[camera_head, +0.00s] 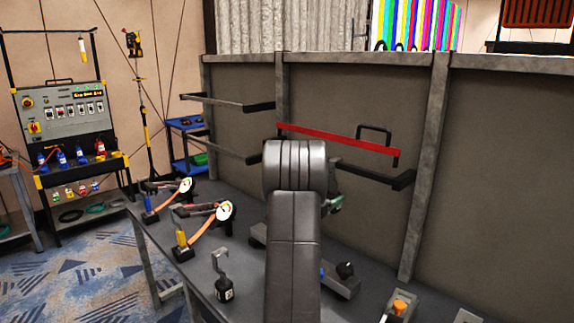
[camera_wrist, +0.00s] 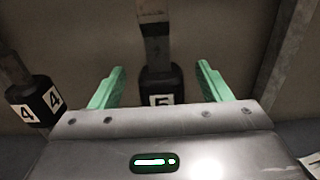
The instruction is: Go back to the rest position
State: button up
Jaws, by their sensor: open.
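My gripper (camera_wrist: 160,68) is open in the wrist view, with its two green fingers apart. A black block marked 5 (camera_wrist: 160,84), with a grey upright bar above it, shows between the fingers. I cannot tell how far in front of them it is, and its lower part is hidden by the gripper body. A black block marked 4 (camera_wrist: 36,102) is left of the left finger. In the head view my arm stands over the bench, and the gripper is mostly hidden behind it; only a bit of green (camera_head: 335,203) shows at its right.
The dark bench (camera_head: 190,265) holds two gauges with hoses (camera_head: 205,232), a black block with a metal hook (camera_head: 224,288) and a device with an orange knob (camera_head: 400,306). A grey panel wall (camera_head: 360,105) with a red bar (camera_head: 340,139) stands behind. A control-panel stand (camera_head: 65,108) is at left.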

aim_at(333, 190)
jog(key=x, duration=0.5)
jog(key=shift+p, duration=0.4)
jog(key=shift+w+r+p, duration=0.1)
jog(key=shift+r+p, duration=0.25)
jog(key=shift+r, duration=0.25)
